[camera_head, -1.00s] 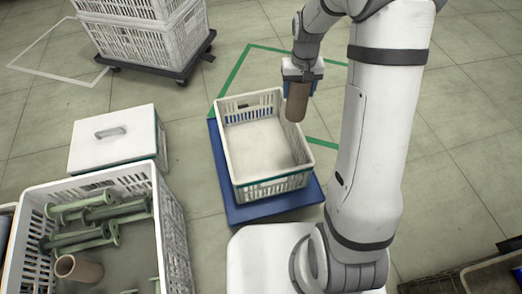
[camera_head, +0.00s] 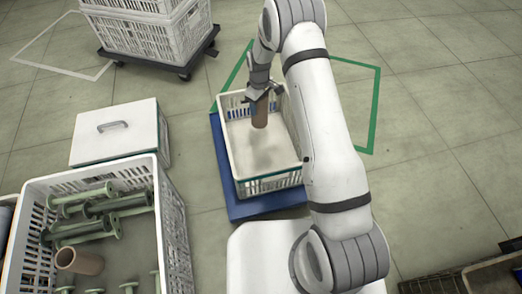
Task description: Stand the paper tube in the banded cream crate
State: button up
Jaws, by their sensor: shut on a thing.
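The brown paper tube (camera_head: 260,115) is upright in my gripper (camera_head: 262,97), which is shut on its upper part. The tube shows over the inside of the cream crate (camera_head: 268,186), towards its far end. Whether its lower end touches the crate floor I cannot tell. My gripper hides the top of the tube, and my arm covers part of the crate's right side.
A large cream crate (camera_head: 173,236) at lower left holds several green bobbins (camera_head: 100,206) and another brown tube (camera_head: 79,262). A white lidded box (camera_head: 115,135) stands behind it. Stacked crates (camera_head: 150,40) sit on a dark dolly at the back. Green floor tape (camera_head: 376,100) lies right of my arm.

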notch_tip(320, 180, down, 11)
jog(key=b, duration=0.3)
jog(key=shift+a+b, duration=0.25)
jog(key=shift+b, duration=0.15)
jog(key=shift+w, duration=0.1)
jog(key=shift+f, duration=0.15)
jog(key=o, duration=1)
